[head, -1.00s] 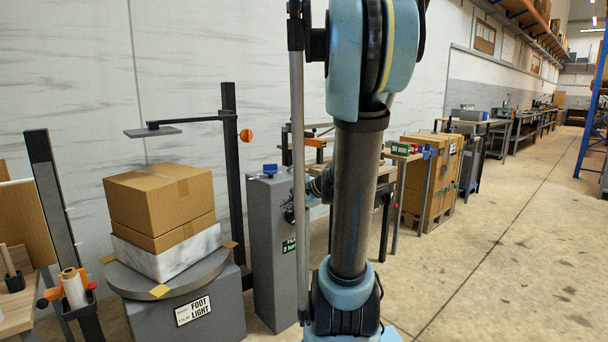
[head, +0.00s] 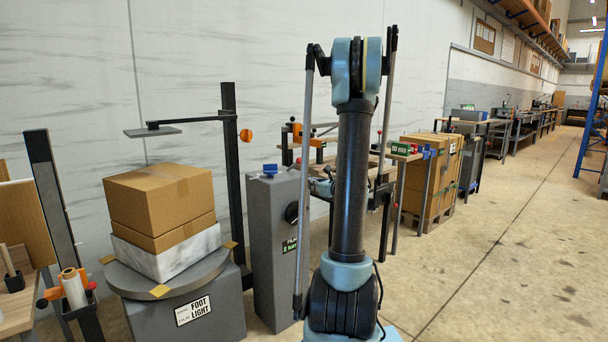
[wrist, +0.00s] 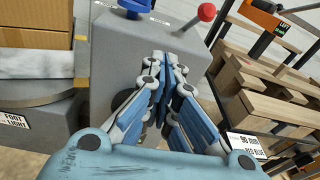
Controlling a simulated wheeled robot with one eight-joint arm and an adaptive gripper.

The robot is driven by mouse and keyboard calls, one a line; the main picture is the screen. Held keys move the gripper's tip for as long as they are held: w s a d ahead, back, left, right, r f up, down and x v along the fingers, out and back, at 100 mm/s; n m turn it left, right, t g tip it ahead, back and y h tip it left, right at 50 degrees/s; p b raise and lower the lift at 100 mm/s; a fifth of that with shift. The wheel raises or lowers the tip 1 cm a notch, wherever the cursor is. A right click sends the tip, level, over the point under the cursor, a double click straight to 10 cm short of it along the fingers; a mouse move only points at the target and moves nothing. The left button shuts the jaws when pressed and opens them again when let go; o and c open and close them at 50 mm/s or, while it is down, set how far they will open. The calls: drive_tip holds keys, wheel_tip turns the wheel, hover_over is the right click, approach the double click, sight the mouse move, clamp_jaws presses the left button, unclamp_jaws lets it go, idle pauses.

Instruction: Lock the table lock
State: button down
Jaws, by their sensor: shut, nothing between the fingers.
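The turntable (head: 222,276) stands at left on a grey base labelled "FOOT LIGHT". Beside it is a grey cabinet (head: 270,235) with a blue handle (head: 270,170) on top and a black round knob (head: 291,212) on its side. I cannot tell which part is the table lock. In the wrist view the blue handle (wrist: 135,8) and a lever with a red ball (wrist: 207,12) show at the top. My gripper (wrist: 168,62) is shut and empty, in front of the cabinet in that view. It partly hides the dark round knob (wrist: 121,100). My arm mostly hides the gripper in the head view.
A carton (head: 160,200) sits on a white block on the turntable. A black post (head: 232,180) with an overhead arm and orange knob stands behind. Wooden pallets (wrist: 265,88) lie right of the cabinet. The floor at right is clear.

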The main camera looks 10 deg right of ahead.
drive_tip(key=shift+w+d+f+m+t+h, duration=0.1)
drive_tip(key=shift+w+d+m+t, duration=0.2)
drive_tip(key=shift+d+m, duration=0.35)
drive_tip(key=shift+w+d+f+m+t+h, duration=0.1)
drive_tip(key=shift+w+d+f+m+t, duration=0.05)
drive_tip(key=shift+w+d+m, duration=0.4)
drive_tip(key=shift+w+d+f+m+t+h, duration=0.1)
drive_tip(key=shift+w+d+m+t, duration=0.15)
drive_tip(key=shift+d+m, duration=0.45)
drive_tip(key=shift+w, duration=0.1)
drive_tip(key=r+x, duration=0.2)
drive_tip(key=x, duration=1)
drive_tip(key=shift+w+r, duration=0.35)
drive_tip(key=shift+w, duration=0.05)
drive_tip(key=shift+d+r, duration=0.1)
drive_tip(key=shift+d, duration=0.1)
